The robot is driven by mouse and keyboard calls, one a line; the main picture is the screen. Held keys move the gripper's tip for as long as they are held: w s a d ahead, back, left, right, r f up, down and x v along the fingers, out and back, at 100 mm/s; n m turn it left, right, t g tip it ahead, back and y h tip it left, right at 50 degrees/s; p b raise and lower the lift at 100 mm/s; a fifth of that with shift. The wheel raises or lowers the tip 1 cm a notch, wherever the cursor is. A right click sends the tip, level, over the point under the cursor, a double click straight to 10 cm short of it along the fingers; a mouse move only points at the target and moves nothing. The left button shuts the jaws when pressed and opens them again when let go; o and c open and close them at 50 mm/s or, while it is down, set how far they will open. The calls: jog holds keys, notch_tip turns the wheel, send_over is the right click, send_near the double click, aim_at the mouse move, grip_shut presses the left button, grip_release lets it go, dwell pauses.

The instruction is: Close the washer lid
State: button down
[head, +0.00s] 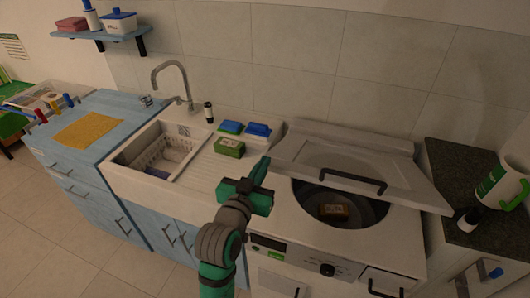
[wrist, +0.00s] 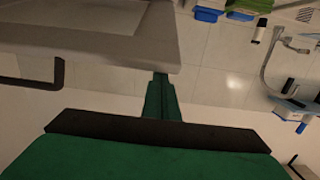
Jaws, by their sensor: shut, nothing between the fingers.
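The washer (head: 312,240) stands at the right of the counter, with its round drum opening facing up. Its grey lid (head: 356,160) is partly open, raised at a slant above the opening, with a dark bar handle (head: 352,180) on its front. In the wrist view the lid (wrist: 110,30) fills the upper left and its handle (wrist: 58,74) shows at the left. My green gripper (head: 263,172) is shut and empty beside the lid's left edge. In the wrist view the fingers (wrist: 161,88) point at the lid's corner; I cannot tell whether they touch it.
A brown item (head: 334,211) lies inside the drum. A sink (head: 150,160) with a basket and several boxes and sponges (head: 230,147) are to the left. A dark counter at the right holds a green-and-white jug (head: 496,187) and a small bottle (head: 469,220).

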jog(key=s+f, duration=0.1)
jog(key=f, duration=0.3)
jog(key=s+a+f, duration=0.1)
jog(key=f, duration=0.3)
jog(key=s+f, duration=0.2)
jog(key=f, duration=0.2)
jog(key=shift+a+f, duration=0.15)
jog(key=shift+f, duration=0.2)
jog(key=shift+s+f, duration=0.1)
jog(key=shift+f, duration=0.75)
jog(key=shift+r, duration=0.55)
jog(key=f+v, duration=0.1)
jog(key=v, duration=0.8)
jog(key=shift+s+f, duration=0.15)
jog(key=shift+s, duration=0.1)
jog(key=shift+a, duration=0.1)
